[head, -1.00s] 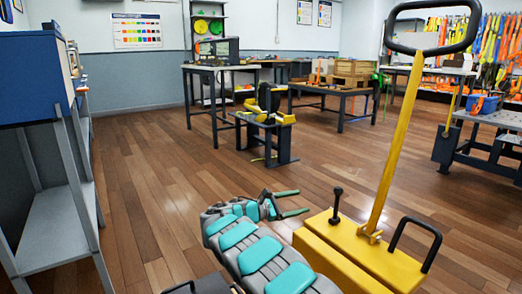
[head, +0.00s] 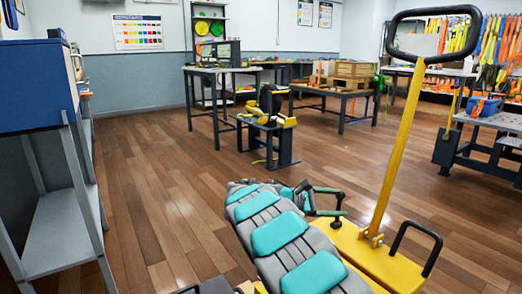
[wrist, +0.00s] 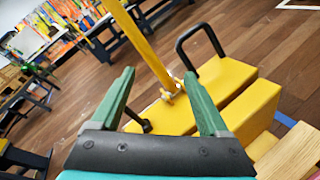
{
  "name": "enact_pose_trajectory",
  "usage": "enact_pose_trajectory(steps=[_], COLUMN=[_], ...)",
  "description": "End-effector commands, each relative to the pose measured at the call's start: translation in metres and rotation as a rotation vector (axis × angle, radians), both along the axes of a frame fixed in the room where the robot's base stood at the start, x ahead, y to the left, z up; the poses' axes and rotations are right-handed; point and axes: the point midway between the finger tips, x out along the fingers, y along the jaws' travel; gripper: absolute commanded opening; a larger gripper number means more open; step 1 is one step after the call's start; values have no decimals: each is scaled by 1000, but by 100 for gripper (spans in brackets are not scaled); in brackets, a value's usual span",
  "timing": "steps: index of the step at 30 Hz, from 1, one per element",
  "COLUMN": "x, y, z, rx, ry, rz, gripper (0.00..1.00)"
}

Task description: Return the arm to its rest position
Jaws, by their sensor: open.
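My gripper (head: 342,202) is at the end of my grey and turquoise arm, low in the middle of the head view. It points right, in front of the yellow wheeled unit (head: 392,262). In the wrist view my gripper (wrist: 159,75) shows two green fingers spread wide apart with nothing between them. Beyond the fingers are the yellow unit's body (wrist: 222,88) and its slanted yellow pole (wrist: 143,43). I cannot tell whether any part of the arm touches the unit.
A grey shelf with a blue cabinet (head: 38,88) stands close at left. Workbenches (head: 217,74) and a small dark stand (head: 268,140) are farther back. A grey bench (head: 495,122) is at right, with straps (head: 445,45) on the wall behind. Wooden floor (head: 165,215) is clear at centre left.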

Motion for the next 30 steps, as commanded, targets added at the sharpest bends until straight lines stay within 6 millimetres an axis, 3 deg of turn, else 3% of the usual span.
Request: enact_pose_trajectory(steps=[1, 6, 15, 23, 30], x=[-17, -70, -171, -261, -338], y=[-14, -47, -80, -81, -60], z=[15, 35, 53, 55, 49], rx=[25, 129, 338, 536, 729], ry=[-15, -62, -158, -243, -318], rz=[-37, -153, -350, -524, -674], gripper=[78, 78, 78, 78, 78])
